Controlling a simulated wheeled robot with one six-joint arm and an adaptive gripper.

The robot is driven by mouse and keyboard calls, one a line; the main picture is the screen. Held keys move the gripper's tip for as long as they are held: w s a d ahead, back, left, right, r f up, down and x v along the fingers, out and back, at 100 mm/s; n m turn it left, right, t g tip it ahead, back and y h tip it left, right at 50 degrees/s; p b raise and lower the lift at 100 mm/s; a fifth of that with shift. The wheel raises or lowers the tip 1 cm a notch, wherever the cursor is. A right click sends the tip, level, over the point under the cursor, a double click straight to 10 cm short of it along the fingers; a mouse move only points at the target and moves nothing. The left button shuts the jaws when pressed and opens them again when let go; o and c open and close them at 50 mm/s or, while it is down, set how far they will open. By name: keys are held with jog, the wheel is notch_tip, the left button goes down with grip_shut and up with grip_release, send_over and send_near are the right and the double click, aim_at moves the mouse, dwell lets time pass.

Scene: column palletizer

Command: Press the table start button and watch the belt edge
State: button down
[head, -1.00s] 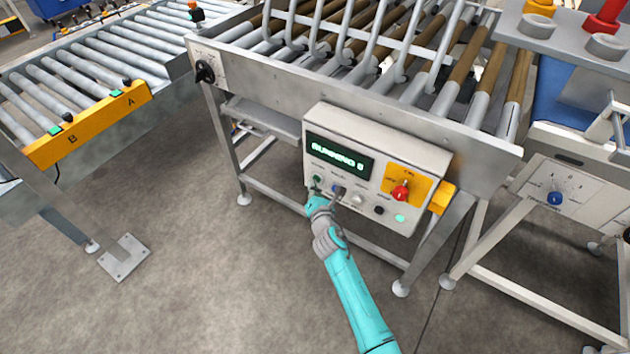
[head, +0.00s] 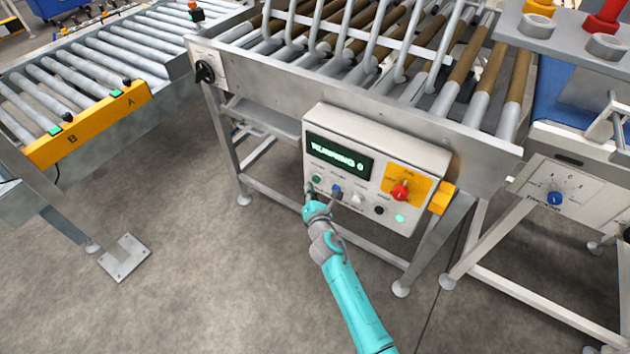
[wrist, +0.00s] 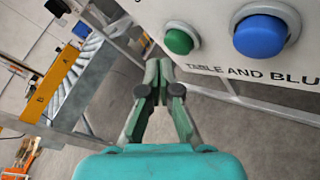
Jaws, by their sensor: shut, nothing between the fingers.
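The control box (head: 378,165) hangs under the roller table, its green display (head: 340,157) lit with RUNNING and a character like 0. On its face are a green button (head: 316,179), a blue button (head: 336,188) and a red knob (head: 400,192) on a yellow plate. The wrist view shows the green button (wrist: 179,41) and the larger blue button (wrist: 262,35) close up. My gripper (wrist: 159,66) is shut and empty, its fingertips just left of and below the green button there. I cannot tell any gap. The table's rollers (head: 465,75) show behind grey bars.
A roller conveyor (head: 100,70) with a yellow A/B panel (head: 88,125) stands at left. At right is a unit with a blue belt (head: 565,100) and a blue dial (head: 555,198). Table legs flank the box. The floor (head: 190,260) in front is clear.

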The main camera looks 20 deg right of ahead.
jog(key=shift+s+a, duration=0.75)
jog(key=shift+a, duration=0.3)
jog(key=shift+s+a, duration=0.75)
jog(key=shift+a, duration=0.25)
